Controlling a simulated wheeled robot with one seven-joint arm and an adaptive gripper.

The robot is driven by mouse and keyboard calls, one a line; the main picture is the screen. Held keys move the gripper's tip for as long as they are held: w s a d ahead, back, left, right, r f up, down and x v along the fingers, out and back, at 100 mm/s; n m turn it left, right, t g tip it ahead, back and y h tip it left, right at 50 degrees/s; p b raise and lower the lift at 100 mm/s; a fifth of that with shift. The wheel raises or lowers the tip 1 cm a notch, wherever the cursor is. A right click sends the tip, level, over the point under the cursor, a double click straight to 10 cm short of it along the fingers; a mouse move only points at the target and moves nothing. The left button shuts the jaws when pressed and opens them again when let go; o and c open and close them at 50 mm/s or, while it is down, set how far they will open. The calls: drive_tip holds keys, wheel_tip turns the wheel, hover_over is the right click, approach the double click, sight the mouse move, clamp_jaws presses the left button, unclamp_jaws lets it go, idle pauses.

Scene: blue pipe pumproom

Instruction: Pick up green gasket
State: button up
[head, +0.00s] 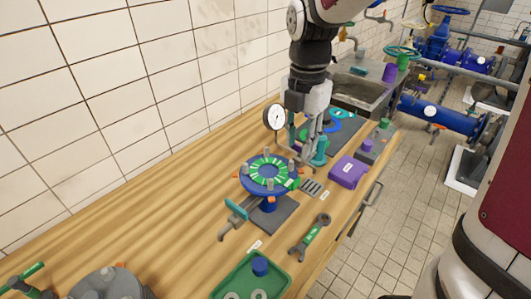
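A green ring-shaped gasket (258,164) with pale markings lies on top of a blue round flange (246,186) on the workbench. Grey bolts stand up around the flange, and a green tab sticks out at its right side. My gripper (298,161) points down just behind and to the right of the flange. The gripper's fingers look small and overlap the things behind them, so I cannot tell how far apart they are. I see nothing clearly held in them. Whether a fingertip touches the flange or the gasket is not clear.
A pressure gauge (276,117) stands close to the left of my gripper. A purple box (348,172), a spanner (311,236) and a green tray (224,286) lie on the wooden bench (150,225). A tiled wall borders the bench on the left. The bench's left middle is clear.

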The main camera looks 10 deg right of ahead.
sight(294, 182)
wheel_tip(294, 182, down, 12)
drive_tip(key=shift+w+a+f, duration=0.1)
drive_tip(key=shift+f, duration=0.15)
clamp_jaws()
idle(0.3)
